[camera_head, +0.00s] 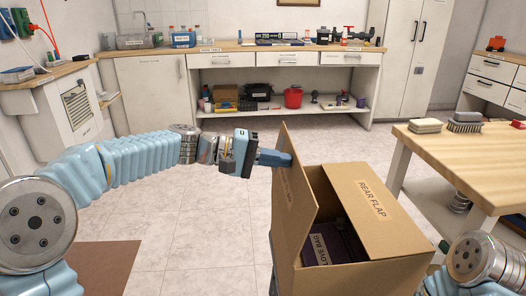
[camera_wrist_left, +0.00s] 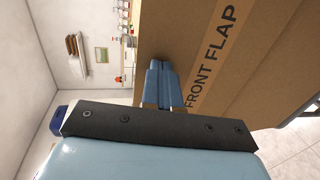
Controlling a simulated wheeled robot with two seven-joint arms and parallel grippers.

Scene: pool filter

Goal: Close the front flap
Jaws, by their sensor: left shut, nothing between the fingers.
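The cardboard box (camera_head: 340,280) stands on a support at lower right of the head view. Its front flap (camera_head: 291,190) stands raised, nearly upright, on the left side of the opening. In the left wrist view the flap (camera_wrist_left: 180,35) fills the upper right, with its "FRONT FLAP" label. The rear flap (camera_head: 382,195), labelled "REAR FLAP", lies folded over the right part of the opening. My left gripper (camera_head: 284,159) is shut and empty, its fingertips at the front flap's outer face; exact contact is unclear. The fingers also show in the left wrist view (camera_wrist_left: 160,82). My right gripper is out of view.
A dark purple bag (camera_head: 330,240) lies inside the box, visible through the open part. A wooden table (camera_head: 480,160) with brushes (camera_head: 466,122) stands right of the box. A workbench (camera_head: 270,48) runs along the back wall.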

